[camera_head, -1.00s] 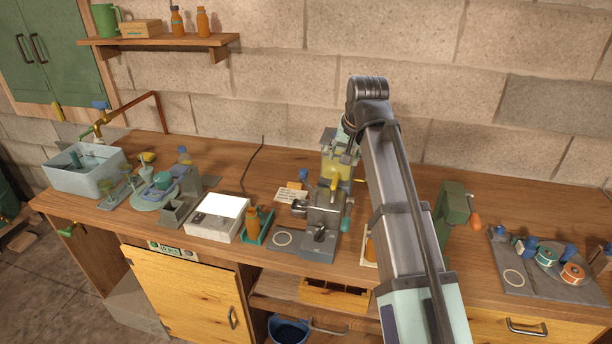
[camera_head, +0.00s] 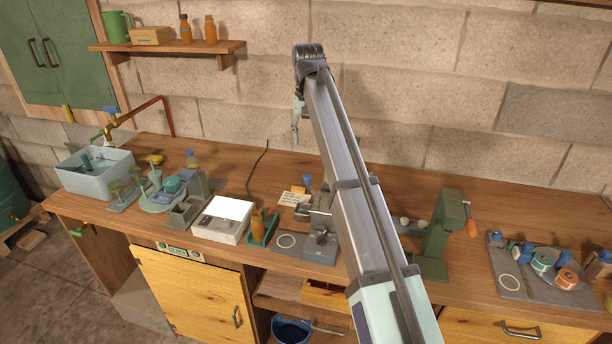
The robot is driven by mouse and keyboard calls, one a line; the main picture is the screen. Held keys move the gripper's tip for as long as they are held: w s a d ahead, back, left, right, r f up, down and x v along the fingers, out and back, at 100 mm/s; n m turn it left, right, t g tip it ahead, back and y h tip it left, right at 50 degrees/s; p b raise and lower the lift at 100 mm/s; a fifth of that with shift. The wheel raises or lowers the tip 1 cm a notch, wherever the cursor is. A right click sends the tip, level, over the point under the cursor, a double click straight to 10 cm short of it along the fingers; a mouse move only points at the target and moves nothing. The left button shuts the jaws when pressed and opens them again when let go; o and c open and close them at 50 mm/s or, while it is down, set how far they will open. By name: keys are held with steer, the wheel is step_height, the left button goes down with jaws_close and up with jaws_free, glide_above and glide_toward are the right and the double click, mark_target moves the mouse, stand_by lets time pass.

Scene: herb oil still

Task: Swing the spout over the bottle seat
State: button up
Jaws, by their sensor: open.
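A grey metal unit (camera_head: 321,239) stands on the bench in the middle, partly hidden behind my arm. A short horizontal metal tube (camera_head: 314,211), which looks like the spout, sticks out at its top left. A grey plate with a pale ring (camera_head: 287,241), which looks like the bottle seat, lies just left of the unit's base. My gripper (camera_head: 296,131) is up above the back of the bench, seen small against the wall and partly hidden by my wrist. It is open, apart from the spout, and nothing shows in it.
An orange bottle (camera_head: 257,222) stands in a green tray (camera_head: 265,231) left of the ring. A white-topped box (camera_head: 223,220) is further left. A green press-like stand (camera_head: 447,229) is right of my arm. Bare bench shows between it and the parts mat (camera_head: 507,268).

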mark_target(307, 176)
step_height(307, 176, down, 14)
steer(key=p, duration=0.3)
steer(key=shift+r+p, duration=0.15)
steer(key=shift+p, duration=0.15)
jaws_close()
